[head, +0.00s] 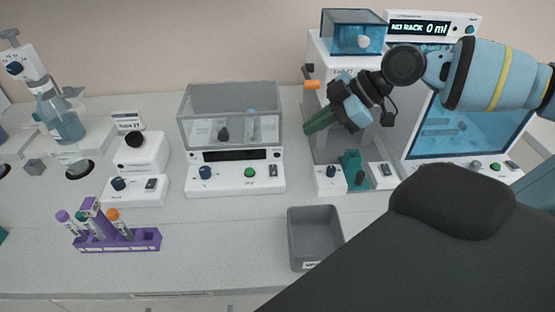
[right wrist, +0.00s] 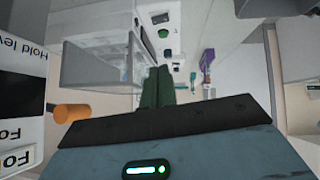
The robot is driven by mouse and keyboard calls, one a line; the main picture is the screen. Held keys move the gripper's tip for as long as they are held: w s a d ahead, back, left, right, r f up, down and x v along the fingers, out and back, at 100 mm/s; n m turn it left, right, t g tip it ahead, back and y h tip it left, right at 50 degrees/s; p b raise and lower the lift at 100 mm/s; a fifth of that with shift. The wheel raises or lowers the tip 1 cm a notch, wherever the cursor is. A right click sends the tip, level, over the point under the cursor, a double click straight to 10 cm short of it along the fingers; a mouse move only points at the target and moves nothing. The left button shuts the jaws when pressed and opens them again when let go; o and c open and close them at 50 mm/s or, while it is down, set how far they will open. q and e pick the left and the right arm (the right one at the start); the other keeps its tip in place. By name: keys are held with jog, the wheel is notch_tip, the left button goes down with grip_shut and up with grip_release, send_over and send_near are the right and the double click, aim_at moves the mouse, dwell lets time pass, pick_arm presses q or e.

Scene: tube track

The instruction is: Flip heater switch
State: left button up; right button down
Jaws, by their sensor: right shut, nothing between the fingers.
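No heater label is readable, so I cannot tell which switch is the heater's. In the head view, dark switches show on the right white unit (head: 383,170), on the centre clear-lidded unit (head: 274,171) and on the left small unit (head: 150,184). My right gripper (head: 318,124) has dark green fingers, shut and empty, held in the air in front of the tall white machine. In the right wrist view the fingers (right wrist: 158,87) are together, pointing toward the clear-lidded unit (right wrist: 100,66). No contact with any switch shows. My left gripper is not in view.
An orange handle (head: 312,85) sticks out close to my right gripper; it also shows in the right wrist view (right wrist: 70,112). A grey bin (head: 316,240) and a purple tube rack (head: 145,240) stand on the bench. The bench between them is clear.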

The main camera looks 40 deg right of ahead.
aim_at(273, 171)
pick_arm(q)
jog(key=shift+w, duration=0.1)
